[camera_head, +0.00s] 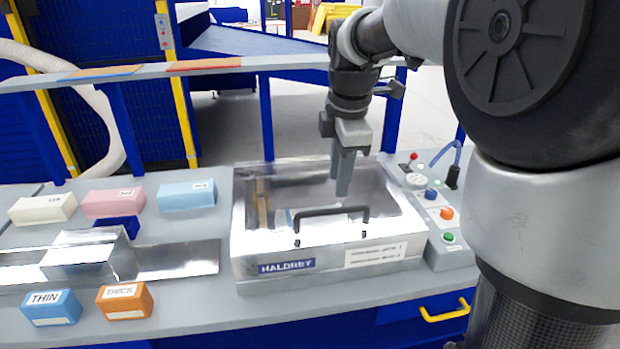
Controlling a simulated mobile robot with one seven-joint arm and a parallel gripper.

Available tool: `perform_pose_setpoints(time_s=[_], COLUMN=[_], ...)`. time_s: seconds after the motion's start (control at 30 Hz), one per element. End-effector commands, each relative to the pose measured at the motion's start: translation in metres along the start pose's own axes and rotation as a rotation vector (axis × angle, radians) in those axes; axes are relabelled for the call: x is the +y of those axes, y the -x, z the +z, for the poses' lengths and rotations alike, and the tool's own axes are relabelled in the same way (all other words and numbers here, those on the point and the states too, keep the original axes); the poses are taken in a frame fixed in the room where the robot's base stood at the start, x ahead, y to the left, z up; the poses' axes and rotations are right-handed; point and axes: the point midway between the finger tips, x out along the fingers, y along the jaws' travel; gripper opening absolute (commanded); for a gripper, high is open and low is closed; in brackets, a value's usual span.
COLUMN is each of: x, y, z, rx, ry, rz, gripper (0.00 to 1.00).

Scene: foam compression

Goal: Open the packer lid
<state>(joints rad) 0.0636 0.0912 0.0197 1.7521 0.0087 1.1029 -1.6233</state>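The packer (332,265) is a silvery box marked HALDREY on the grey bench. Its lid (385,215) is down, with a large see-through pane and a black bar handle (331,211) along the front. A pale object shows dimly through the pane. My gripper (342,192) points down over the back middle of the lid, behind the handle and apart from it. Its fingers overlap in this view, so their gap is hard to judge. Nothing shows held in it.
A control box with buttons (446,214) stands right of the packer. Pale foam blocks (114,202), a metal plate (180,260), and blocks marked THIN (50,308) and THICK (125,301) lie to the left. A grey rail (230,66) runs behind the bench.

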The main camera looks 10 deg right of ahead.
Motion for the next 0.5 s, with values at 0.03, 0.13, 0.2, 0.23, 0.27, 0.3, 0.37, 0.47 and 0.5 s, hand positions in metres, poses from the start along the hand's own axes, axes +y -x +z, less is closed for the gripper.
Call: perform_pose_setpoints(time_s=[0.03,0.13,0.2,0.23,0.27,0.3,0.37,0.47,0.5], x=[-0.001,-0.001,-0.001,-0.001,-0.001,0.0,0.0,0.0,0.0], y=[-0.014,-0.035,-0.048,-0.053,-0.057,-0.063,-0.07,-0.077,-0.079], z=[0.0,0.0,0.0,0.0,0.0,0.0,0.0,0.0,0.0], rx=[0.0,0.0,0.0,0.0,0.0,0.0,0.0,0.0,0.0], ry=[0.0,0.0,0.0,0.0,0.0,-0.001,-0.001,-0.001,-0.001], rz=[-0.004,-0.004,-0.003,-0.003,-0.003,-0.002,-0.002,-0.001,-0.001], gripper=[0.31,0.31,0.31,0.31,0.31,0.31,0.31,0.31,0.31])
